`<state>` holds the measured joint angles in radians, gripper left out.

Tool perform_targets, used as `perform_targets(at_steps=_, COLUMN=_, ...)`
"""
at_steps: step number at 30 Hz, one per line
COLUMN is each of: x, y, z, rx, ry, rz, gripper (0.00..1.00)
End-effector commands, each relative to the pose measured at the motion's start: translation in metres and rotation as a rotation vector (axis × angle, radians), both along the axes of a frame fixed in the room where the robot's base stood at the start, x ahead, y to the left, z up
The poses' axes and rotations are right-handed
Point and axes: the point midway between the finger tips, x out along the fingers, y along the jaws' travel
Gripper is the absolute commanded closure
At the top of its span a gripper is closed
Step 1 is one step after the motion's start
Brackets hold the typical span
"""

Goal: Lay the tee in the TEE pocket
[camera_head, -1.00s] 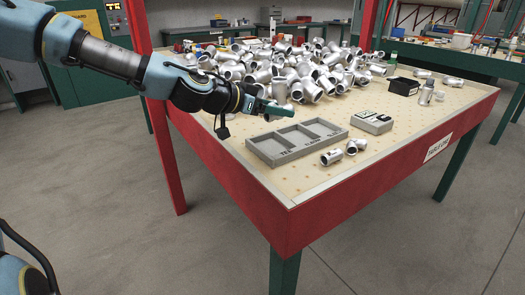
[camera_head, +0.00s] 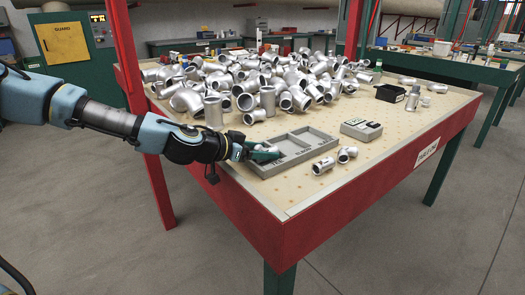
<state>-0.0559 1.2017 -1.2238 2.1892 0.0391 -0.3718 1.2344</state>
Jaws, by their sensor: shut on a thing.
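The grey tray (camera_head: 318,158) with three pockets lies near the front-left edge of the table. The TEE pocket (camera_head: 272,166) is its left one, with the label on its front rim. My gripper (camera_head: 266,155) is low over this left pocket, its teal fingers pointing right. It is shut on a piece, taken as the tee, which the fingers and wrist mostly hide. I cannot tell whether the piece touches the pocket floor. The other two pockets look empty.
A large heap of silver fittings (camera_head: 275,78) lies behind the tray. Two loose fittings (camera_head: 323,165) (camera_head: 347,154) lie just right of it. A grey box (camera_head: 361,130) and a black bin (camera_head: 390,93) stand farther right. The table's right front is clear.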

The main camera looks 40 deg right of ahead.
Motion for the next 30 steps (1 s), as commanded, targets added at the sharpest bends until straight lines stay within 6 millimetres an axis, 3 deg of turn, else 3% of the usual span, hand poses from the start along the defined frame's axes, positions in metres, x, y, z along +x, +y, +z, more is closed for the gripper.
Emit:
perform_targets(at_steps=8, x=0.0, y=0.0, z=-0.003, rx=-0.001, ry=-0.001, rz=0.001, gripper=1.0)
perform_targets(at_steps=9, x=0.0, y=0.0, z=-0.003, rx=0.0, ry=0.0, rz=0.0, gripper=0.28)
perform_targets(at_steps=16, x=0.0, y=0.0, z=-0.002, rx=0.0, ry=0.0, rz=0.0, gripper=0.02)
perform_targets(at_steps=25, x=0.001, y=0.001, z=0.003, rx=0.0, ry=0.001, rz=0.001, gripper=0.01)
perform_targets(at_steps=30, x=0.004, y=0.027, z=0.011, rx=0.001, ry=-0.003, rz=0.004, gripper=0.01)
